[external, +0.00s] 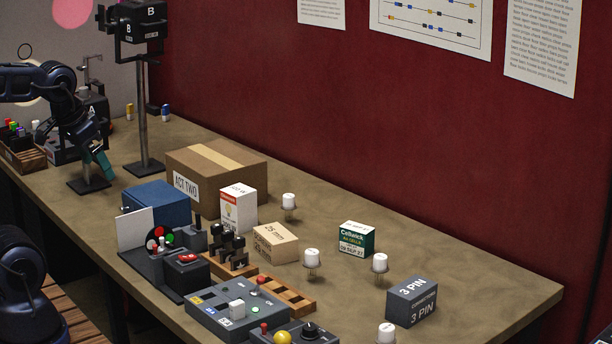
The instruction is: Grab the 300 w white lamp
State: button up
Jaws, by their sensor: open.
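Several small white-topped lamps with clear lower parts and thin pins stand upright on the table. My gripper (104,165), with teal fingers, is open at the far left, well away from the lamps.
A cardboard box (217,176), blue box (156,203), tan carton (275,243), green carton (357,239) and grey 3 PIN box (411,301) stand among the lamps. Button panels (237,312) fill the front. A lamp stand (142,110) rises near my arm. The table's right end is clear.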

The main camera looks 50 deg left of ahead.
dwell(0.4)
jog(key=c, duration=1)
